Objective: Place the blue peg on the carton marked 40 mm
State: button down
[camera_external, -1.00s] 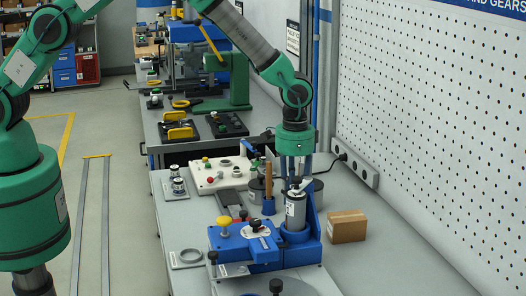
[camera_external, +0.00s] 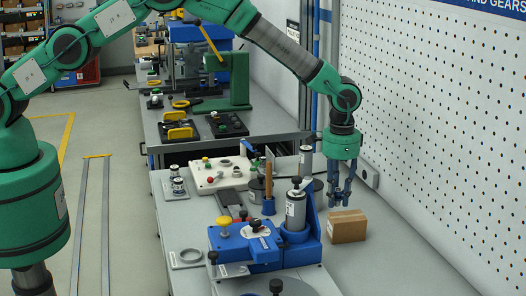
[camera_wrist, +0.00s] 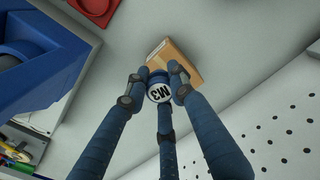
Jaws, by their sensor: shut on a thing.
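The brown carton (camera_external: 347,229) stands on the grey bench to the right of the blue fixture. It also shows in the wrist view (camera_wrist: 184,66), beyond the fingertips; no size marking can be read. My gripper (camera_external: 343,202) is just above the carton, pointing down. In the wrist view my gripper (camera_wrist: 160,90) has its three dark blue fingers closed around the blue peg (camera_wrist: 153,78). The peg's white end face carries dark letters. In the external view the peg cannot be told apart from the fingers. Whether it touches the carton is unclear.
The blue fixture (camera_external: 250,243) with a grey cylinder (camera_external: 296,209) stands just left of the carton. A pegboard wall (camera_external: 430,120) rises close on the right. The bench is clear in front of the carton.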

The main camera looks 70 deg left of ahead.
aim_at(339, 197)
jog(key=shift+w, duration=0.3)
jog(key=shift+f, duration=1.75)
jog(key=shift+f, duration=0.15)
jog(key=c, duration=1.5)
grip_release()
notch_tip(339, 197, up, 12)
jog(key=shift+r, duration=0.2)
